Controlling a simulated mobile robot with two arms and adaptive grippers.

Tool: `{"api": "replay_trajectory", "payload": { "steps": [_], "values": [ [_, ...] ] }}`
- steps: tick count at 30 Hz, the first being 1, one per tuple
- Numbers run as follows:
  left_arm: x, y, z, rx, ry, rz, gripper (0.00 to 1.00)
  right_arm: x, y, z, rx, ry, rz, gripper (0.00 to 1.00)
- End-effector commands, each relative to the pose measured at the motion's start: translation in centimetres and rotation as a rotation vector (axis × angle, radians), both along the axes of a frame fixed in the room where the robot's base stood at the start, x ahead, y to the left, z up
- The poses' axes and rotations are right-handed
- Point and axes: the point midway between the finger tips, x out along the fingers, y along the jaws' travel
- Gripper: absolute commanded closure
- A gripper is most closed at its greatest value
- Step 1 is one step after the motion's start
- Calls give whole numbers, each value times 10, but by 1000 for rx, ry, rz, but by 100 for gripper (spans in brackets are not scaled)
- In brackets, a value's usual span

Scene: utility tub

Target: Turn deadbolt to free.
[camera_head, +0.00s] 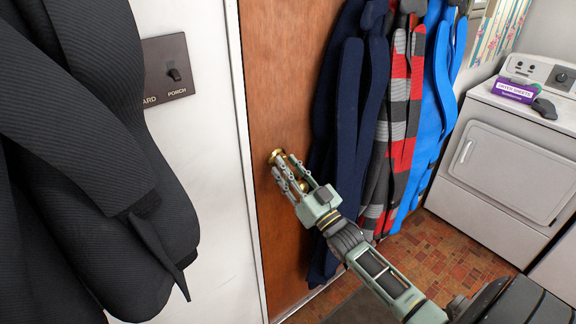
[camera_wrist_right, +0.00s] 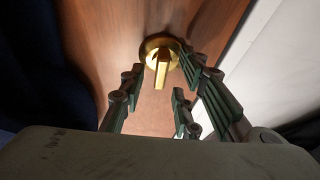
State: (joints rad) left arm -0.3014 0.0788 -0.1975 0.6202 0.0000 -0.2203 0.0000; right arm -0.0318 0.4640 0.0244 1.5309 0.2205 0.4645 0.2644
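The deadbolt (camera_head: 276,155) is a small brass fitting on the brown wooden door (camera_head: 280,70), near its left edge. In the right wrist view, the deadbolt (camera_wrist_right: 161,66) shows a round brass plate with a flat thumb-turn sticking out, pointing roughly down in the picture. My right gripper (camera_head: 286,170) is at the deadbolt, facing the door. In the right wrist view, my right gripper (camera_wrist_right: 162,80) is open, its green fingers spread on both sides of the thumb-turn. A gap shows between the left finger and the turn; contact on the right is unclear. My left gripper is not in view.
Dark blue, striped and bright blue coats (camera_head: 440,110) hang right of the deadbolt. A black garment (camera_head: 90,150) hangs in the left foreground. A switch plate (camera_head: 168,68) is on the white wall. A white dryer (camera_head: 505,170) stands right. Some tiled floor (camera_head: 450,260) is clear.

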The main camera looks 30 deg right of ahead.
Motion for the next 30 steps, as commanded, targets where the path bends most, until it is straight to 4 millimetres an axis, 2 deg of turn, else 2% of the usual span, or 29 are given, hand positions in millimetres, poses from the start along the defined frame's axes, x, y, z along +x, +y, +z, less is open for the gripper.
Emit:
{"api": "replay_trajectory", "payload": {
  "steps": [8, 19, 30],
  "values": [
    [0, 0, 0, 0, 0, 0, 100, 3, 1, 0, 1, 1, 0, 70],
    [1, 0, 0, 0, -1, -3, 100, 2, 1, 0, 1, 1, 0, 100],
    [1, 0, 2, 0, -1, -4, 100, 2, 1, 1, 14, 2, -1, 100]
  ]
}}
